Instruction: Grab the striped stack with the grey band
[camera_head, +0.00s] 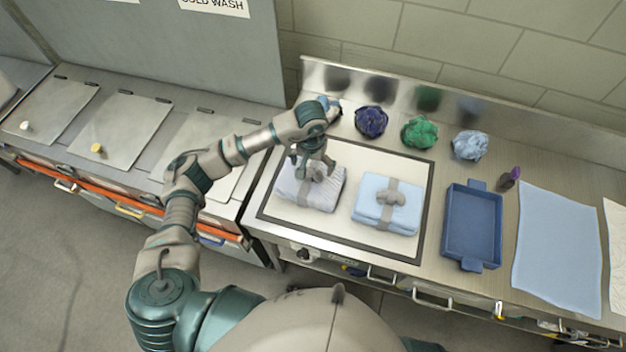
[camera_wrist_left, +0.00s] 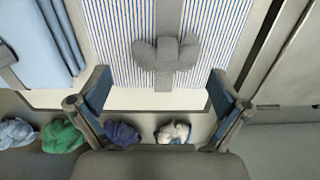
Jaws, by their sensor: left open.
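The striped stack (camera_head: 325,197) with a grey band lies on the left of the white framed mat (camera_head: 345,218). In the left wrist view the striped stack (camera_wrist_left: 120,40) has thin blue and white stripes, and its grey band with a knot (camera_wrist_left: 166,55) runs down the middle. My left gripper (camera_head: 313,172) is over the stack in the head view and partly hides it. In the left wrist view my left gripper (camera_wrist_left: 158,90) has its fingers wide apart, with nothing between them; the knot lies beyond the fingertips. My right gripper is not in view.
A plain light blue stack (camera_head: 372,203) with a grey band lies right of the striped one. Crumpled cloths, purple (camera_head: 371,121), green (camera_head: 420,131) and pale blue (camera_head: 470,145), lie behind. A blue tray (camera_head: 473,225) and a flat blue cloth (camera_head: 556,250) are at right.

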